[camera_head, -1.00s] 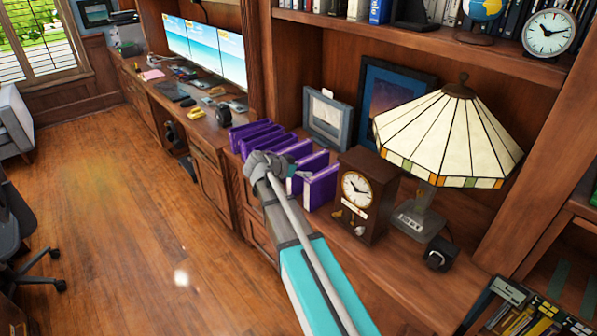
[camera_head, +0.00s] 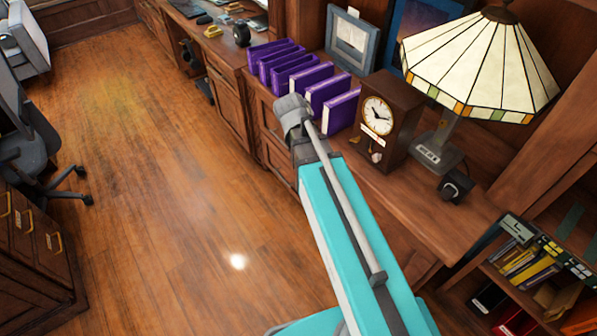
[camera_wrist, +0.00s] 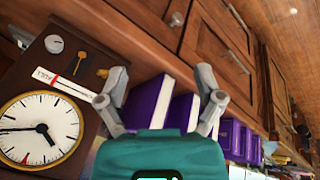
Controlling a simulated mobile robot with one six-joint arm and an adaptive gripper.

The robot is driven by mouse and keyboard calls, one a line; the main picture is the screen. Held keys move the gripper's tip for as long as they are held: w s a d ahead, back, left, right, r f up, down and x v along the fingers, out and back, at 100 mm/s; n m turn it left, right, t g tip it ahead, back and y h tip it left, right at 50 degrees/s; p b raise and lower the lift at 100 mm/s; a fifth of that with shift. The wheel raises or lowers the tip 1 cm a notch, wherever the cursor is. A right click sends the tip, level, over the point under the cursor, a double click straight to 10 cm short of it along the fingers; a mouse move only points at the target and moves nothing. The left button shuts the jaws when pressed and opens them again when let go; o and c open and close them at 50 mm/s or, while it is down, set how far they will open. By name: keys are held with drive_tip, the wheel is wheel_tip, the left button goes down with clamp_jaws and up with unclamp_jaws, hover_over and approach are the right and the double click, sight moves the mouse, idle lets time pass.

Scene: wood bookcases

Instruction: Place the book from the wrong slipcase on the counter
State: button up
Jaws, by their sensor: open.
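Several purple books or slipcases (camera_head: 341,111) stand upright in a row on the wooden counter (camera_head: 419,190). They also show in the wrist view, where a purple book (camera_wrist: 150,100) with pale page edges appears between the fingers. My gripper (camera_wrist: 162,88) is open, with its fingers spread and nothing between them in its grip. In the head view my arm reaches to the counter's front edge, beside the nearer books, and the fingers are hidden behind the wrist. Which slipcase is the wrong one cannot be told.
A wooden clock (camera_head: 384,120) stands right of the books, close to my gripper in the wrist view. A stained-glass lamp (camera_head: 480,70) and a small black object (camera_head: 456,186) stand further right. A framed picture (camera_head: 353,42) is behind the books. The floor in front is clear.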

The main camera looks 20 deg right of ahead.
drive_tip(key=s+a+f+n+g+y, duration=0.1)
drive_tip(key=s+a+n+y, duration=0.3)
drive_tip(key=s, duration=0.4)
drive_tip(key=shift+a+f+n, duration=0.2)
drive_tip(key=shift+a+n, duration=0.5)
drive_tip(key=shift+a, duration=0.55)
drive_tip(key=c, duration=0.4)
